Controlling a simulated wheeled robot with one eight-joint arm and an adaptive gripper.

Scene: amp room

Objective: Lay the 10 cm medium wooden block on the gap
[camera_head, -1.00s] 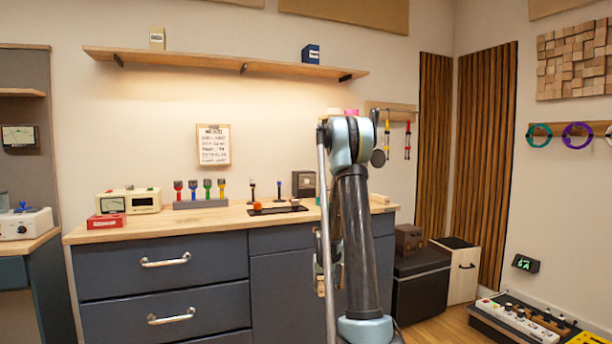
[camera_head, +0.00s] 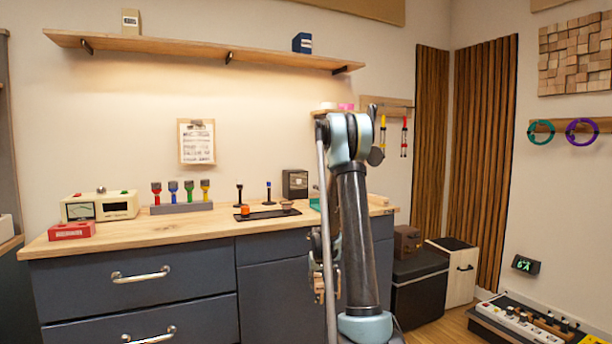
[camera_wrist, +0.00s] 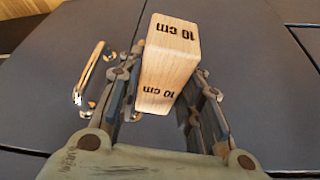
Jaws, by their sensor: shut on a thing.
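A pale wooden block (camera_wrist: 168,68) marked "10 cm" on two faces is between the fingers of my gripper (camera_wrist: 160,100) in the wrist view. The gripper is shut on it, with one finger on each side. Dark drawer fronts lie behind the block in that view. In the head view my gripper (camera_head: 322,272) is in front of the cabinet, below the worktop, and mostly hidden by my own arm. The block cannot be made out clearly there. I cannot identify the gap in either view.
A wooden worktop (camera_head: 140,228) on dark drawers holds a red box (camera_head: 71,230), a meter (camera_head: 98,206), coloured-top tools and a black tray (camera_head: 268,213). Drawer handles (camera_head: 141,275) stick out. Black and pale boxes (camera_head: 452,272) and a pedalboard (camera_head: 520,325) stand right.

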